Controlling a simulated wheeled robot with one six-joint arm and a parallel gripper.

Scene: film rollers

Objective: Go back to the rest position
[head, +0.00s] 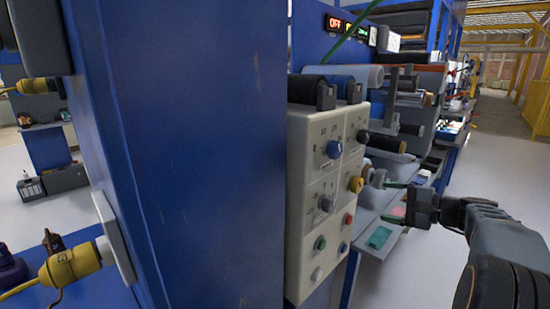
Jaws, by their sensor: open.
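My gripper (388,201) is at the right of the head view, at the end of my grey arm, which comes in from the lower right. Its two thin fingers point left and stand apart, with nothing visible between them. A gap in the picture shows between fingertips and panel; the true distance is hard to tell.
A blue machine column (190,150) fills the left middle. Yellow plugs (70,265) stick out at far left. Film rollers (345,76) are above and behind the panel. A grey shelf with a green item (379,237) lies behind the gripper. Open floor (490,160) shows at the right.

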